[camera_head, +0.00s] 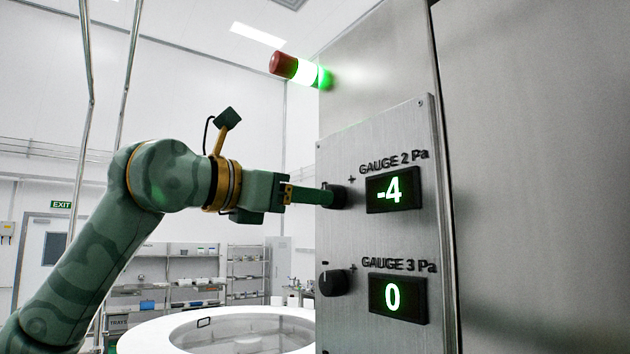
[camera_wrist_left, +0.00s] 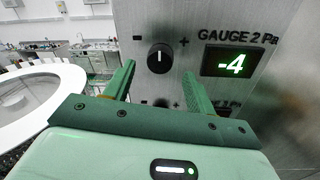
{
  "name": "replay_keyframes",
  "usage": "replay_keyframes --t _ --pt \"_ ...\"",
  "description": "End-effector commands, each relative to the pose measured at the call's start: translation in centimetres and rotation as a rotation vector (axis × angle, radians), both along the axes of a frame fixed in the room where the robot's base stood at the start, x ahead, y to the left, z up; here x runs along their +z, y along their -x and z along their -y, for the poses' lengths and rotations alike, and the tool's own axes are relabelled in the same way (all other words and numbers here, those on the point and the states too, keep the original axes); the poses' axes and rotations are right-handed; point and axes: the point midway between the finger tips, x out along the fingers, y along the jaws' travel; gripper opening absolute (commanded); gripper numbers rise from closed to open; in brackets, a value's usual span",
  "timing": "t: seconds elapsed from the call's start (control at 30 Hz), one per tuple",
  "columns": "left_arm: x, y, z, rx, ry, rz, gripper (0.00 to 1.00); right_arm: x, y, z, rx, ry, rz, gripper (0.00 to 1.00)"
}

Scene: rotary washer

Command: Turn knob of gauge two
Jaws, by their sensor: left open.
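The gauge two knob (camera_wrist_left: 160,57) is round and black, with a light mark on its face and minus and plus signs on either side. Its display (camera_head: 394,190) reads -4 in green; it also shows in the left wrist view (camera_wrist_left: 233,63). My left gripper (camera_wrist_left: 158,69) is open, its two green fingers pointing at the panel with the knob showing between and beyond the tips. In the head view my left gripper (camera_head: 325,195) overlaps the knob (camera_head: 338,197) and hides part of it. I cannot tell whether the fingers touch it. My right gripper is not in view.
Below are the gauge three knob (camera_head: 334,282) and its display (camera_head: 398,298), reading 0. A red and green signal lamp (camera_head: 300,70) juts out above. A round white table (camera_head: 215,325) stands behind at the lower left, with shelves (camera_head: 190,280) farther back.

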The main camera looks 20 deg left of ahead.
Motion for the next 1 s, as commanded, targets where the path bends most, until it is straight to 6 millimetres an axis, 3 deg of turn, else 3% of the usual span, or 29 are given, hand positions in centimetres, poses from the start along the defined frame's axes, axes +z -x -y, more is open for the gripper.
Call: replay_keyframes --t 0.2,0.53,0.7,1.0 --pt "0.1 -2.1 1.5 -0.001 0.000 -0.002 0.56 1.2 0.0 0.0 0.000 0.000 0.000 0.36" --pt "-0.1 -2.4 1.6 0.000 0.001 -0.001 0.56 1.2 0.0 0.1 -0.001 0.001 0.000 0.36" --pt "0.0 -2.4 1.6 0.000 0.001 -0.001 0.11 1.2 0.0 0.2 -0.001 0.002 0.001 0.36" --pt "0.0 -2.4 1.6 0.001 -0.015 0.013 0.11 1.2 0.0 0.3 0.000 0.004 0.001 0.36"
